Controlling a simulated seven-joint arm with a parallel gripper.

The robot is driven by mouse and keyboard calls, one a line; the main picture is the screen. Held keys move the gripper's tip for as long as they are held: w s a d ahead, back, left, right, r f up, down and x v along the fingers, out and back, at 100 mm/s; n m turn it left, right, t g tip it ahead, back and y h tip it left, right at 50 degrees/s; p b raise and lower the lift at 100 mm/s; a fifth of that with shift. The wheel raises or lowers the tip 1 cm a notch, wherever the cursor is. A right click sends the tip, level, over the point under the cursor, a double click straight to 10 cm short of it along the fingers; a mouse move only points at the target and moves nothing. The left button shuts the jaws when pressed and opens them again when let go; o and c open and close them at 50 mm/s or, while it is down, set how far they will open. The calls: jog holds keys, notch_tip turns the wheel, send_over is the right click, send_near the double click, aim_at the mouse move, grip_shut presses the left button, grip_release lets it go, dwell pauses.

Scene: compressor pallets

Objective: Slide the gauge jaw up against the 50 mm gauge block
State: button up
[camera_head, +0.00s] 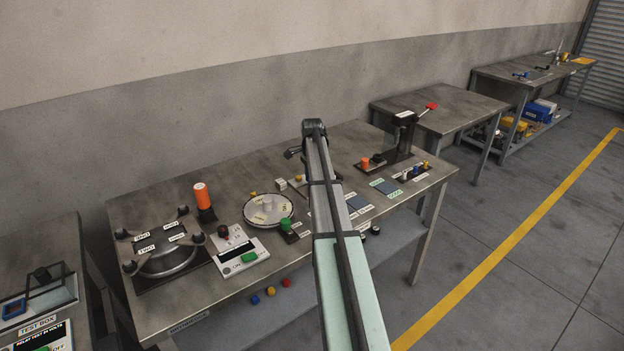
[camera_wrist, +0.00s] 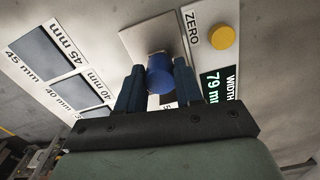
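In the wrist view my gripper (camera_wrist: 160,68) has its two dark blue fingers on either side of a round blue knob (camera_wrist: 160,76). Both fingers meet the knob's edges, with no gap showing. The knob stands in front of a bare grey metal plate (camera_wrist: 146,36); it appears to be the gauge jaw's handle, though the jaw itself is mostly hidden. The width display (camera_wrist: 213,87) reads 79, its end cut off. I cannot pick out the 50 mm gauge block. In the head view my arm hides the gripper and much of the gauge.
A yellow button (camera_wrist: 222,37) marked ZERO is beside the plate. Dark pads marked 45 mm (camera_wrist: 42,53) and 40 mm (camera_wrist: 73,97) lie left. In the head view, an orange cylinder (camera_head: 202,195), a round dial (camera_head: 268,208) and a black press (camera_head: 401,135) stand on the bench (camera_head: 160,318).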

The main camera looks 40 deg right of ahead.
jog(key=c, duration=0.3)
jog(key=shift+d, duration=1.45)
jog(key=o, duration=0.8)
jog(key=shift+d, duration=0.1)
jog(key=shift+w+r, duration=0.1)
jog(key=shift+r, duration=0.05)
notch_tip(320, 180, up, 14)
jog(key=shift+f, duration=0.25)
